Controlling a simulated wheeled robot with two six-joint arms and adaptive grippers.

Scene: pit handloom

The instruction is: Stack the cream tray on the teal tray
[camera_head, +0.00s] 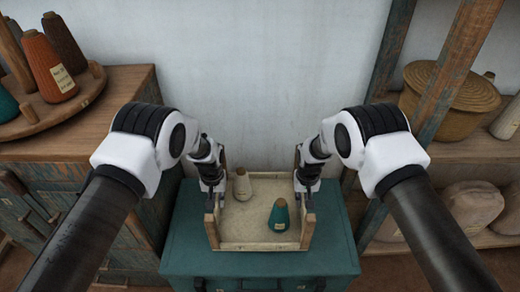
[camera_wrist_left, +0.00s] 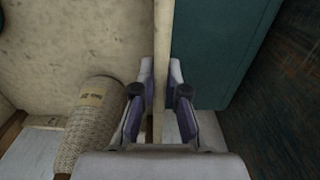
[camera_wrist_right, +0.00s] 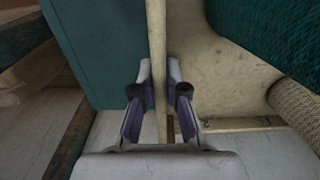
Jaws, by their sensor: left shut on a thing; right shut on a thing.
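The cream tray (camera_head: 258,246), with a pale floor and thin wooden walls, is over the teal chest in the head view. My left gripper (camera_head: 212,203) is shut on its left wall, which stands between the fingers in the left wrist view (camera_wrist_left: 159,50). My right gripper (camera_head: 304,203) is shut on its right wall, also between the fingers in the right wrist view (camera_wrist_right: 157,45). A cream yarn cone (camera_head: 242,187) and a teal yarn cone (camera_head: 279,215) stand in it. I cannot make out a separate teal tray. Whether the cream tray is lifted is unclear.
The teal chest (camera_head: 185,240) has some bare top around the tray. A wooden cabinet (camera_head: 75,135) with cones on a round board (camera_head: 45,118) stands left. Shelves with a lidded basket (camera_head: 445,105) and sacks (camera_head: 478,205) stand right. A pale wall (camera_head: 250,80) is behind.

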